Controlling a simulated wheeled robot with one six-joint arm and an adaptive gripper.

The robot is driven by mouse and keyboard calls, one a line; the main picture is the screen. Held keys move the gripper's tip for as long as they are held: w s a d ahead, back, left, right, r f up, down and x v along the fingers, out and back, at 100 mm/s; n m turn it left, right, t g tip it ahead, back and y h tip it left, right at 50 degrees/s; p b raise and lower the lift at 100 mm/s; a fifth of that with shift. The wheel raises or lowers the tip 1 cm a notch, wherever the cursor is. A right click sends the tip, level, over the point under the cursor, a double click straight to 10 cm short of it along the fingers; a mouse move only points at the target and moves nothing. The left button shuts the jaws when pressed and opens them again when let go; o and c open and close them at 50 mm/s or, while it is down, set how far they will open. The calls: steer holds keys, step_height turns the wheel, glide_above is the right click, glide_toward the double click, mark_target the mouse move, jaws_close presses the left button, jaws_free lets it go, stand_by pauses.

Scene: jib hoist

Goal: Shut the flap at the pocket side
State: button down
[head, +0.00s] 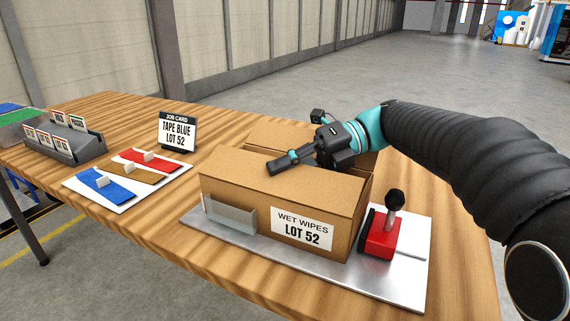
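A brown cardboard box (240,207) labelled "WET WIPES LOT 52" stands on a metal plate. A grey pocket (231,215) is on the plate against the box's front left. The flap at the pocket side (237,177) lies about flat across the top; whether it is fully down I cannot tell. Another cardboard flap (270,136) stands up at the far side, partly behind my arm. My gripper (270,168) is over the box top, its fingers together as one dark bar with nothing between them. It is at or just above the flap; contact is unclear.
A red block with a black-knobbed lever (382,235) stands right of the box on the metal plate (400,283). A job card (177,132) reads "TAPE BLUE LOT 52". Left are blue (104,187), brown and red strips and a grey card rack (60,147).

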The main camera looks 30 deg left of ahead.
stand_by(0.3)
steer(key=c, duration=1.4)
jaws_free()
steer(key=shift+o, duration=0.2)
steer(key=v, duration=1.2)
